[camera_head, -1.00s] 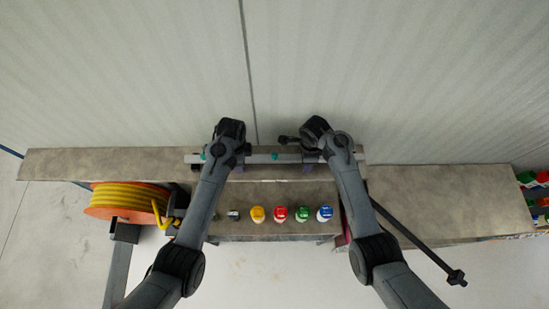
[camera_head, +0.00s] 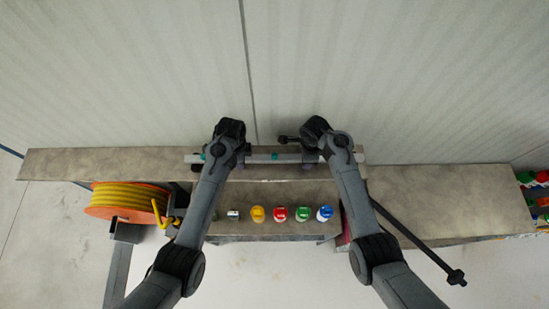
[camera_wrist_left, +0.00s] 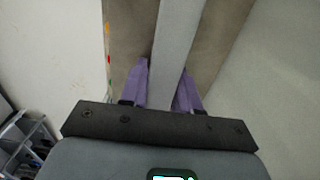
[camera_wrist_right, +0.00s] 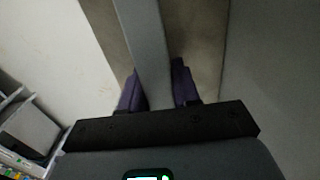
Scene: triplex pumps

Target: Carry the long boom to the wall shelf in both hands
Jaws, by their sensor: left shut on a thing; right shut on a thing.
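The long boom is a straight grey bar (camera_head: 258,158) with teal marks, lying level from left to right in the head view. It is over the long brown wall shelf (camera_head: 90,163), close to the pale wall. Whether it touches the shelf or is just above it, I cannot tell. My left gripper (camera_wrist_left: 165,72) is shut on the boom left of its middle, with purple fingers on both sides of the bar. My right gripper (camera_wrist_right: 156,72) is shut on it nearer its right end. In the head view my wrists hide most of both grips.
Below the shelf, a bench (camera_head: 270,228) carries yellow, red, green and blue-capped bottles (camera_head: 257,214). An orange reel with yellow hose (camera_head: 125,202) stands at left. A dark rod (camera_head: 420,244) slants at right.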

